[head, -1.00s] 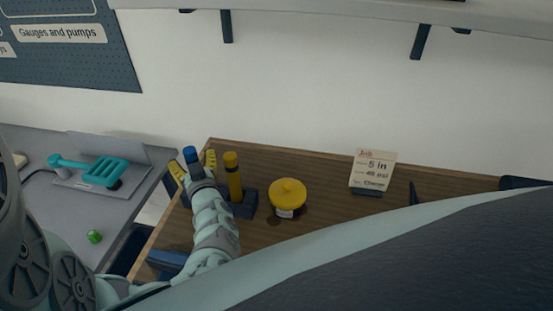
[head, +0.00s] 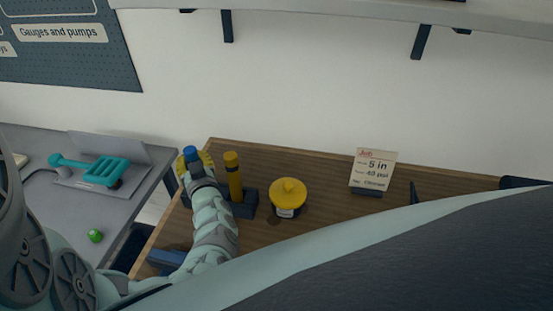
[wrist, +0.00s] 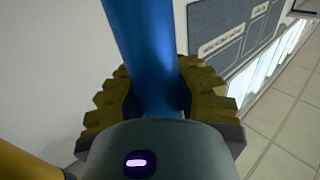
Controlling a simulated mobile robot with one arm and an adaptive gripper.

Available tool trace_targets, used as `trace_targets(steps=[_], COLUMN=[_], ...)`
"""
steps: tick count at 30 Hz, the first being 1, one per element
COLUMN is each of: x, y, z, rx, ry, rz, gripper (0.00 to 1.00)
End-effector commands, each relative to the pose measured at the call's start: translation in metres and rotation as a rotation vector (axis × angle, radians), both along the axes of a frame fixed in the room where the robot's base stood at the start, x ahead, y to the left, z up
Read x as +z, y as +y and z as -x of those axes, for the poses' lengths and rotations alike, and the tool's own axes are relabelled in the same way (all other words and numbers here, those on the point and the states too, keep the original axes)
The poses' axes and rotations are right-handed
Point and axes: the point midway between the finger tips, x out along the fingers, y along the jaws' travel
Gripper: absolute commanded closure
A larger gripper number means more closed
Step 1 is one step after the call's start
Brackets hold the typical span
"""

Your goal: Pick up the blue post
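The blue post (head: 191,153) stands upright at the left end of the wooden table, its top showing above my gripper (head: 195,163). In the wrist view the blue post (wrist: 150,55) runs between the yellow, toothed fingers of my gripper (wrist: 155,88). The fingers press in against it from both sides, so my gripper is shut on it. The lower end of the post is hidden behind my gripper, and I cannot tell whether it still sits in the dark holder (head: 246,207).
A yellow post (head: 233,175) stands in the holder just right of my gripper. Further right are a yellow-lidded jar (head: 288,193) and a job card (head: 372,169). A grey bench (head: 55,205) at left bears a teal tool (head: 98,170) and a green piece (head: 95,235).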

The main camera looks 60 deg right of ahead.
Motion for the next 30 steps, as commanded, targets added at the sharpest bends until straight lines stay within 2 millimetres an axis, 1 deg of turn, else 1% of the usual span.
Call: trace_targets(steps=[1,2,24,30], x=[0.0001,0.0001,0.0008,0.0059], y=[-0.0001,-0.0001,-0.0005,-0.0018], z=[0.0,0.0,0.0004,0.0006], rx=[0.0,0.0,-0.001,-0.003], ry=[0.0,0.0,-0.001,-0.001], rz=[0.0,0.0,0.0,0.003], gripper=[0.97,1.0,1.0,1.0])
